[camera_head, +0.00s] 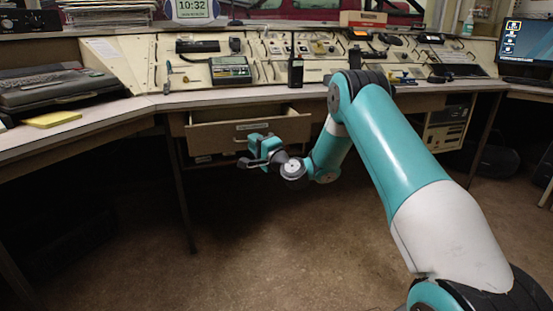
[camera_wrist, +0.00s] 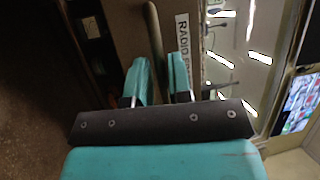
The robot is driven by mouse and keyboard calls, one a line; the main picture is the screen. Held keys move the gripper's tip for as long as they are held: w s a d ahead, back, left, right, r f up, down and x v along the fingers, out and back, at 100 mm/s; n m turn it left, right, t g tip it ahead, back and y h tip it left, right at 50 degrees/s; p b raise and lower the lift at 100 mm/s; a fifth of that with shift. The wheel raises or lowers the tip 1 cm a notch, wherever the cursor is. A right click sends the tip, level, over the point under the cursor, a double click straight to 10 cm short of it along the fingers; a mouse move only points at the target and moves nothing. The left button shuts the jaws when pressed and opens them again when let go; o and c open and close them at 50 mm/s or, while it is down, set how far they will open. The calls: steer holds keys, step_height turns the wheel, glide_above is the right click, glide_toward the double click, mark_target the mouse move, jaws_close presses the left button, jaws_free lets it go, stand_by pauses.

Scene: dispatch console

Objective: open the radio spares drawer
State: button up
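The drawer (camera_head: 217,134) under the desk stands pulled out part way, with a strip of its inside showing above the front. In the wrist view its front carries a white label (camera_wrist: 183,50) reading "RADIO" and more letters that are partly hidden. A bar handle (camera_wrist: 153,40) runs along the front. My gripper (camera_head: 258,150) is at the drawer front in the head view. In the wrist view my gripper (camera_wrist: 158,78) has its two teal fingers apart, with the handle in line with the gap between them. I see no clear contact with the handle.
The desk top (camera_head: 180,99) overhangs the drawer. A black handheld radio (camera_head: 296,71) stands on the desk above it. Desk legs (camera_head: 180,190) flank the left side. The floor (camera_head: 260,240) in front is clear. A monitor (camera_head: 527,48) stands at the right.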

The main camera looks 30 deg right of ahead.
steer(key=b+v, duration=1.6)
steer(key=b, duration=0.1)
steer(key=shift+b, duration=0.35)
steer(key=s+a+r+n+g+y+p, duration=0.25)
steer(key=a+n, duration=0.25)
steer(key=a, duration=0.3)
steer(key=s+a+r+n+g+y+p, duration=0.2)
steer(key=s+a+n+g+y+p, duration=0.15)
steer(key=a, duration=0.35)
steer(key=s+a+r+n+g+y+p, duration=0.2)
steer(key=a+n+g+p, duration=0.15)
steer(key=a+n, duration=0.35)
steer(key=s+a+n+g+h+p, duration=0.1)
steer(key=s+a+n+g+p, duration=0.4)
steer(key=s, duration=0.5)
steer(key=s+d+r+n+g+h+p, duration=0.1)
steer(key=s+r+g+h+p, duration=0.15)
steer(key=s, duration=0.35)
steer(key=s+d+r+n+g+h+p, duration=0.1)
steer(key=s+n+g+h+p, duration=0.15)
steer(key=s, duration=0.35)
step_height(320, 180, up, 37)
steer(key=m+p, duration=0.1)
steer(key=p, duration=3.5)
steer(key=shift+w+p, duration=0.3)
steer(key=shift+w, duration=0.05)
